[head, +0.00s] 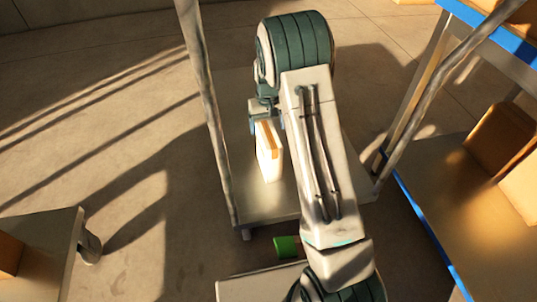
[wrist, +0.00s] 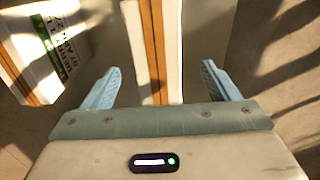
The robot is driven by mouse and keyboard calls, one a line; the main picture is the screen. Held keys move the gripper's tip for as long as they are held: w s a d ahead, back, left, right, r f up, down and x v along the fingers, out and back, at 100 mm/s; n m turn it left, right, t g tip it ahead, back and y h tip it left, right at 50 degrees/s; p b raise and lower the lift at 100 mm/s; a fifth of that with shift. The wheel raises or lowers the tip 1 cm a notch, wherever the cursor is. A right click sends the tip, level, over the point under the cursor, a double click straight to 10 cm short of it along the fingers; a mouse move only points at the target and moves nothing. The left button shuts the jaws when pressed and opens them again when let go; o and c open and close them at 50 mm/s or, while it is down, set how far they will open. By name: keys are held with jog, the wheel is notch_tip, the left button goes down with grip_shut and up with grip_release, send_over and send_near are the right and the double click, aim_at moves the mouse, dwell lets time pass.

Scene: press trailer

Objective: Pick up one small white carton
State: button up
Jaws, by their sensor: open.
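A small white carton (head: 274,168) with an orange-brown strip stands on the grey platform of a trolley (head: 206,207) in the head view. My gripper (head: 268,121) is at its far end, partly hidden by my arm. In the wrist view my gripper (wrist: 160,69) is open, with one pale blue finger on each side of the white carton (wrist: 172,45) and gaps on both sides. The fingers do not touch it. A second white carton (wrist: 30,60) with print, a green mark and an orange-brown edge is at the upper left of the wrist view.
Metal posts (head: 210,110) rise at the trolley's left and right. A blue-edged shelf unit (head: 425,185) with brown boxes (head: 498,138) stands at the right. Another cart (head: 50,228) is at the lower left. The floor at the left is open.

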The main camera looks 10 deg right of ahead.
aim_at(269, 134)
jog(key=f+b, duration=0.1)
jog(key=f, duration=0.2)
jog(key=f+b, duration=0.2)
jog(key=f, duration=0.1)
jog(key=shift+s+d+f, duration=0.1)
jog(key=shift+d+f, duration=0.1)
jog(key=shift+f, duration=0.2)
jog(key=c, duration=1.6)
jog(key=shift+r, duration=0.15)
grip_shut()
jog(key=shift+r, duration=0.15)
